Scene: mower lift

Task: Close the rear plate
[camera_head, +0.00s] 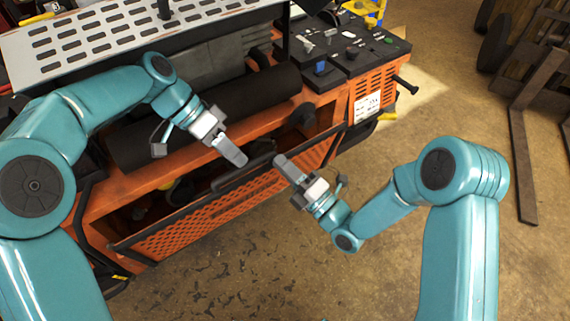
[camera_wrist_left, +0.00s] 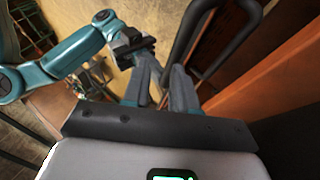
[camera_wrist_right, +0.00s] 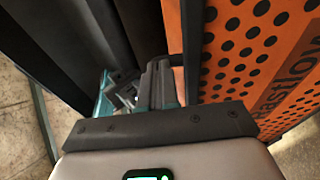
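The rear plate (camera_head: 225,209) is an orange perforated panel with a dark frame on the orange machine. It leans outward at the top, leaving a gap to the body behind it. A black bar handle (camera_head: 238,174) runs along its upper edge. My left gripper (camera_head: 236,157) is just above and behind the handle. In the left wrist view its fingers (camera_wrist_left: 161,90) are apart with nothing between them, and the dark handle tube (camera_wrist_left: 207,45) is beside them. My right gripper (camera_head: 281,162) is by the handle's right end, in front of the plate; its finger gap is unclear.
The orange machine body (camera_head: 318,107) stands behind the plate, with a black cylinder (camera_head: 205,118) and a control panel (camera_head: 345,50) above. A pallet fork (camera_head: 522,165) lies at the right. The concrete floor (camera_head: 290,265) in front is clear.

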